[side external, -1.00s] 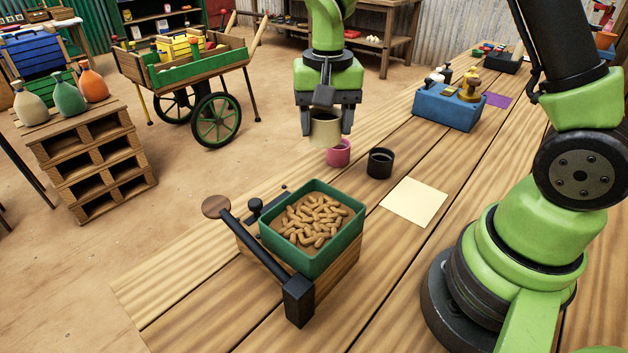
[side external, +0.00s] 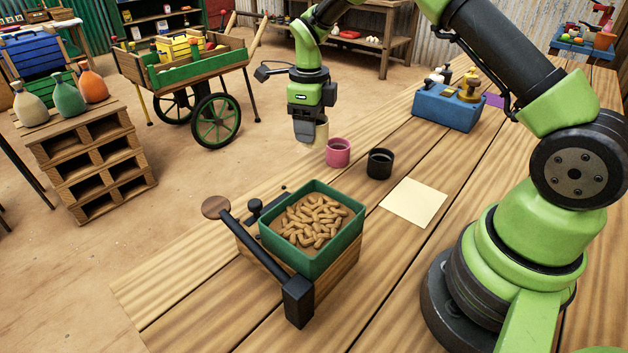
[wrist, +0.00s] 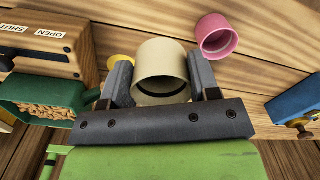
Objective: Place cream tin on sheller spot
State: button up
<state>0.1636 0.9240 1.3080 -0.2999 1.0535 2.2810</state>
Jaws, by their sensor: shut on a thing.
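The cream tin (side external: 321,135) is in my gripper (side external: 307,138), held above and to the left of the pink cup in the side view. In the wrist view the tin (wrist: 160,62) sits between the two fingers of my gripper (wrist: 160,75), which are shut on it. The sheller, a wooden box (side external: 345,272) with a green hopper (side external: 335,245) of peanuts and a crank, stands in front on the bench. A yellow patch (wrist: 121,66), partly hidden by a finger, shows beside the sheller in the wrist view; I cannot tell if it is the sheller spot.
The pink cup (side external: 338,153) and a black cup (side external: 380,163) stand on the bench. A pale square (side external: 414,202) lies bare to their right. A blue box (side external: 449,107) with fittings on top stands farther back, beside a purple patch (side external: 494,100).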

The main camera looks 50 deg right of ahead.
notch_tip(320, 180, down, 10)
jog(key=shift+r, duration=0.2)
dwell(0.5)
jog(key=shift+f, duration=0.15)
jog(key=o, duration=1)
